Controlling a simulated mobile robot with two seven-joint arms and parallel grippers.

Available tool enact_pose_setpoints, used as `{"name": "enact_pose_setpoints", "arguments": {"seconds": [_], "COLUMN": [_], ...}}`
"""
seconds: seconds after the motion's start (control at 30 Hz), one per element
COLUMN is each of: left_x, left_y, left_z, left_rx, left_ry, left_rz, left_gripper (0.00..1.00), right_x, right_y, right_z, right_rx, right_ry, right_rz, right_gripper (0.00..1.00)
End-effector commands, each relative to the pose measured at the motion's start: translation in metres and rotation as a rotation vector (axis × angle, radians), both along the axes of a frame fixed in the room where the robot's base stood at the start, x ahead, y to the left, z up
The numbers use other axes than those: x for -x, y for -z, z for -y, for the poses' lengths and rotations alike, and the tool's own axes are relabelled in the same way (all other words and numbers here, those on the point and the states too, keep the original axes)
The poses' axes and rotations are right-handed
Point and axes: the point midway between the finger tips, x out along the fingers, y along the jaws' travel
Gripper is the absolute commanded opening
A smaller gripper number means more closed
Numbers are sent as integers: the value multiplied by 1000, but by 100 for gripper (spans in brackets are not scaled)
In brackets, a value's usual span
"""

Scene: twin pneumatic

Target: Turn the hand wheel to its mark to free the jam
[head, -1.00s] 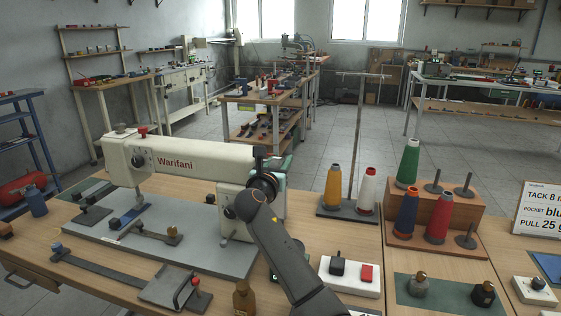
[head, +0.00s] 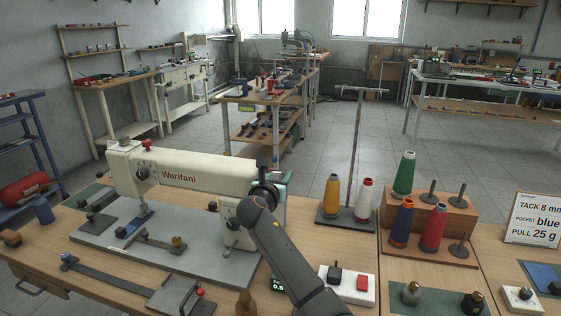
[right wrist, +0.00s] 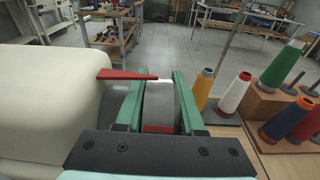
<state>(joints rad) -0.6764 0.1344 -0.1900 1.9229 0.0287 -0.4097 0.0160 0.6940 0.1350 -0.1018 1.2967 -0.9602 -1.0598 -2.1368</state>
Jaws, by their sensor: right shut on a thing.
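The cream sewing machine (head: 195,171), lettered Warifani, stands on a grey plate at the left. Its hand wheel is at the right end of the machine, mostly hidden by my right arm in the head view. In the right wrist view the grey rim of the hand wheel (right wrist: 159,102) sits between the green jaws of my right gripper (right wrist: 160,88), which is shut on it. A red pointer (right wrist: 128,75) reaches from the machine to the rim. A red patch (right wrist: 158,129) shows low on the rim, near the gripper's palm. My left gripper is not in view.
Thread cones, including a yellow one (head: 332,196) and a green one (head: 404,174), stand to the right of the wheel. A white switch box (head: 349,286) with black and red buttons lies nearer. A sign (head: 534,220) stands far right.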

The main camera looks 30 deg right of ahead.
Motion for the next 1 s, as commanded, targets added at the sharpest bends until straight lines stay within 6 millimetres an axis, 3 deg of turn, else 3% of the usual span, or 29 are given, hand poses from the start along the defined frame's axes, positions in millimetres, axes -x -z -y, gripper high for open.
{"name": "enact_pose_setpoints", "arguments": {"seconds": [0.03,0.2,0.5,0.7,1.0], "left_x": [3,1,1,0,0], "left_y": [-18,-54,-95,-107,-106], "left_z": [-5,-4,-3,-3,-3], "left_rx": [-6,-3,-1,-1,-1], "left_ry": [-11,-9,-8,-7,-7], "left_rz": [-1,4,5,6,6], "left_gripper": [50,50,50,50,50], "right_x": [0,0,-2,-2,-2], "right_y": [-9,-5,4,13,24], "right_z": [0,1,3,3,3], "right_rx": [-21,-88,-214,-329,-505], "right_ry": [1,2,2,3,3], "right_rz": [-20,-79,-184,-280,-430], "right_gripper": [0,0,0,0,0]}}
